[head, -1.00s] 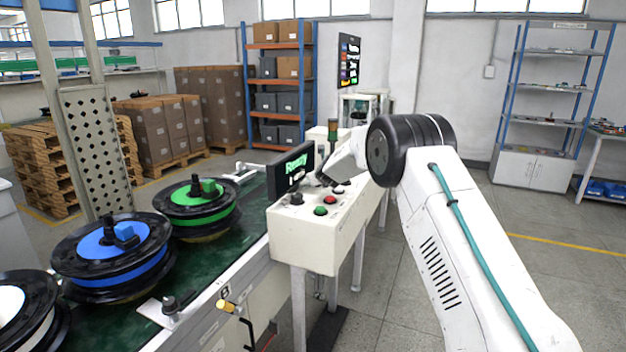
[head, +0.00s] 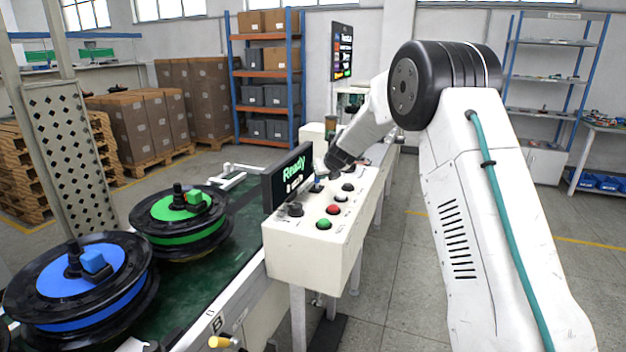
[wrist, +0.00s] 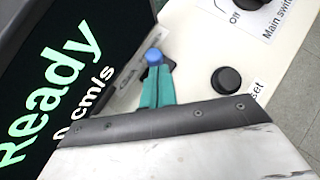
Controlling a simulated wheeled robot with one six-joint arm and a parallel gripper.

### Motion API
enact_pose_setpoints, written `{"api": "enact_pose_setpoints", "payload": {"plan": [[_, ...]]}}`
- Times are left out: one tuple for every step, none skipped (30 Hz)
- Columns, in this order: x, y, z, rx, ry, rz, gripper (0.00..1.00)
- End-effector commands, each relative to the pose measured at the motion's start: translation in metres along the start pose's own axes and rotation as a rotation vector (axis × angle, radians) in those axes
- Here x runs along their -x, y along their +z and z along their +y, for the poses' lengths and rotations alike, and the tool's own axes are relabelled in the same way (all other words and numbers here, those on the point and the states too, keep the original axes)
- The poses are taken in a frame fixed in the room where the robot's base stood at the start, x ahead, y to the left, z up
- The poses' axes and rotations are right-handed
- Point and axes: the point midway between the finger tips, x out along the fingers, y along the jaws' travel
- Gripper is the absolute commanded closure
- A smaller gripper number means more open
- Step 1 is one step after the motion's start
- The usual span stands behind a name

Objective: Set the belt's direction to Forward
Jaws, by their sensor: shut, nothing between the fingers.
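The cream control panel (head: 290,240) stands beside the belt (head: 205,300), with a screen (head: 288,178) reading "Ready". A small blue-topped control (wrist: 154,57) shows in the wrist view beside the screen (wrist: 50,85). A label by it is partly covered, and I cannot read its setting. My gripper (wrist: 157,82) has its teal fingers shut and empty, right at the blue top; I cannot tell whether they touch it. In the head view my gripper (head: 334,168) is low over the panel behind the screen's right edge.
The panel also carries a black knob (head: 295,209), a red button (head: 333,210), a green button (head: 324,224) and black buttons. A black button (wrist: 227,80) and a "Main switch" label (wrist: 270,15) lie right of my fingers. Reels, one green-topped (head: 180,215), sit on the belt.

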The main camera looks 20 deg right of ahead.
Motion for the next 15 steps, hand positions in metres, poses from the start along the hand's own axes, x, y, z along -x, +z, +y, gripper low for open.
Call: {"api": "enact_pose_setpoints", "payload": {"plan": [[0.0024, -0.0007, -0.0005, -0.003, 0.004, 0.005, 1.0], [0.0028, -0.0009, -0.0005, -0.004, 0.006, 0.007, 1.0], [0.0021, -0.0008, 0.0009, -0.003, 0.007, 0.007, 1.0], [0.0018, -0.0006, 0.002, -0.002, 0.007, 0.006, 1.0], [0.0016, -0.0004, 0.0033, -0.001, 0.008, 0.006, 1.0], [0.0013, -0.0001, 0.0051, 0.0, 0.009, 0.006, 1.0], [0.0012, 0.0001, 0.0062, 0.001, 0.01, 0.006, 1.0], [0.001, 0.0003, 0.0071, 0.002, 0.011, 0.006, 1.0], [0.001, 0.0006, 0.0079, 0.003, 0.011, 0.006, 1.0], [0.0012, 0.0009, 0.0082, 0.003, 0.011, 0.005, 1.0], [0.0015, 0.0013, 0.0083, 0.003, 0.011, 0.005, 1.0], [0.0021, 0.002, 0.0082, 0.003, 0.011, 0.005, 1.0], [0.0027, 0.0027, 0.008, 0.003, 0.011, 0.005, 1.0], [0.0035, 0.0036, 0.0077, 0.003, 0.011, 0.005, 1.0], [0.0046, 0.0048, 0.0074, 0.003, 0.01, 0.004, 1.0]]}}
